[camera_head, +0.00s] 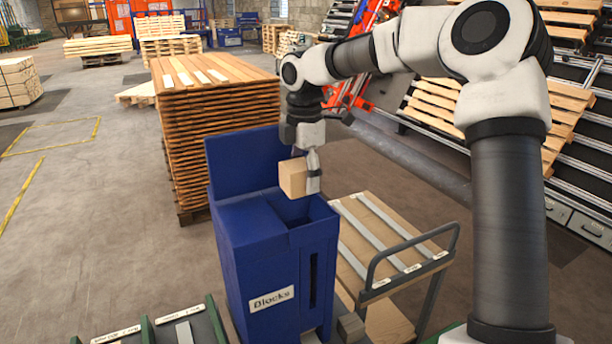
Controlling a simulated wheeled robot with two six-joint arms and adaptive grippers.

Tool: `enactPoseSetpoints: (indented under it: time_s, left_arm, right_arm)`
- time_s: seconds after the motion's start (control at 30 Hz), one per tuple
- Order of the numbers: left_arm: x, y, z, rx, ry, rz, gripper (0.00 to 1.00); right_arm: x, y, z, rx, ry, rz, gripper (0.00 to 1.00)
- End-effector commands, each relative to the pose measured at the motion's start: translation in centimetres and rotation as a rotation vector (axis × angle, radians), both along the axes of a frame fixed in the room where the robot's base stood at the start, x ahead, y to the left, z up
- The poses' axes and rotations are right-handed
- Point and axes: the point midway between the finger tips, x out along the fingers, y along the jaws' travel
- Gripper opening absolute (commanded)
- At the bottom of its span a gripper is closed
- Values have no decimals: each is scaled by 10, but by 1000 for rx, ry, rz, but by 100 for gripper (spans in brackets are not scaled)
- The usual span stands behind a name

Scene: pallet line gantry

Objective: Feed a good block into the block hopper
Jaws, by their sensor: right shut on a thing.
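The block hopper (255,262) is a tall blue bin with a "Blocks" label on its front, a raised back panel and an open top. My right gripper (311,182) is above the opening, pointing down, shut on a light wooden block (293,178). The block is held over the top of the hopper, and its lower part overlaps the opening in the picture. I cannot tell whether it is just above the rim or slightly inside. My left gripper is not in view.
A cart (362,262) with boards and a grey handle stands right of the hopper. A tall stack of pallet boards (215,125) is behind it. A green-edged rack (165,328) is at the front left.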

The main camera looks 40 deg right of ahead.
Motion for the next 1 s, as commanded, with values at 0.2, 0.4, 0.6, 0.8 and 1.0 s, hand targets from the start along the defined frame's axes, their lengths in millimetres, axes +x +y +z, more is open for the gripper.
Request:
enactPoseSetpoints:
  time_s: [0.2, 0.4, 0.6, 0.8, 1.0]
  left_arm:
    - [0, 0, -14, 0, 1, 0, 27]
    - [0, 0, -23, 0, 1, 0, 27]
    - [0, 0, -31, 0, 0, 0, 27]
    - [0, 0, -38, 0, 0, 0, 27]
    - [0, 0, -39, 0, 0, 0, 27]
  right_arm:
    - [0, 0, -22, 0, -1, 0, 23]
    - [0, 0, -41, 1, 0, 0, 23]
    - [0, 0, -60, 0, 0, 0, 23]
    - [-1, 0, -78, 0, 0, -1, 23]
    - [0, 0, -83, 0, -1, -1, 23]
